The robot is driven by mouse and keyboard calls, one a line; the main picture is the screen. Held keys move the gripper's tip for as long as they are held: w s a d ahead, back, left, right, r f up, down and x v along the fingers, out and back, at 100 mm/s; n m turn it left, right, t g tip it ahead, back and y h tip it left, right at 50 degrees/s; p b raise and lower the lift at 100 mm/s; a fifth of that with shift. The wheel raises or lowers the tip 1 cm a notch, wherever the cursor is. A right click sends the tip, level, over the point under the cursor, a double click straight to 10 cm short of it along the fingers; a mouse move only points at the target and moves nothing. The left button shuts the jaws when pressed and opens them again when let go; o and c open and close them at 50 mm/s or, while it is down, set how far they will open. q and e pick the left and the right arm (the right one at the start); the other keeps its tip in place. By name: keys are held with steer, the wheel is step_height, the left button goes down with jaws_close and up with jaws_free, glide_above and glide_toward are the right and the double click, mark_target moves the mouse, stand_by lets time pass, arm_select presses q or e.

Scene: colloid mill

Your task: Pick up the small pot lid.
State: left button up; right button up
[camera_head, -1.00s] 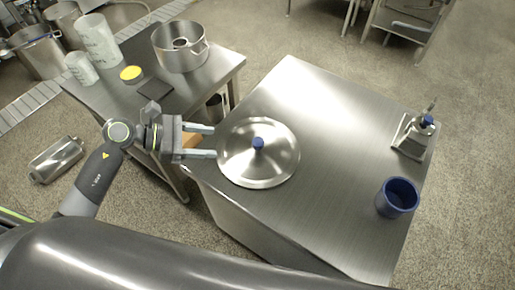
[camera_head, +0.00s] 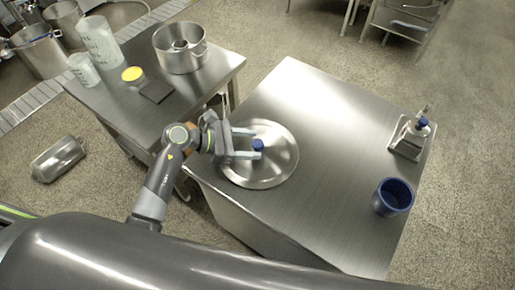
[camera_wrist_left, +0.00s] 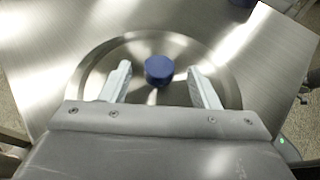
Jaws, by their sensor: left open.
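The small pot lid (camera_head: 279,165) is a round, shiny steel disc with a blue knob (camera_head: 258,145) at its middle. It lies on the steel table near its left edge. My left gripper (camera_head: 256,144) is open over the lid, with its fingers pointing at the knob. In the left wrist view the knob (camera_wrist_left: 159,69) shows between and just beyond the two fingertips (camera_wrist_left: 160,72), touching neither there. The wrist housing hides the near part of the lid. My right gripper is not in view.
The steel table (camera_head: 330,190) is bare in the middle. A blue cup (camera_head: 393,197) and a holder with a blue-capped item (camera_head: 412,137) stand at its right. A second table at left holds a steel pot (camera_head: 181,50) and white containers (camera_head: 98,42).

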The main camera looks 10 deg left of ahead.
mark_target(278, 149)
arm_select(q)
steer(key=shift+x, duration=1.45)
steer(key=shift+r, duration=0.1)
jaws_close()
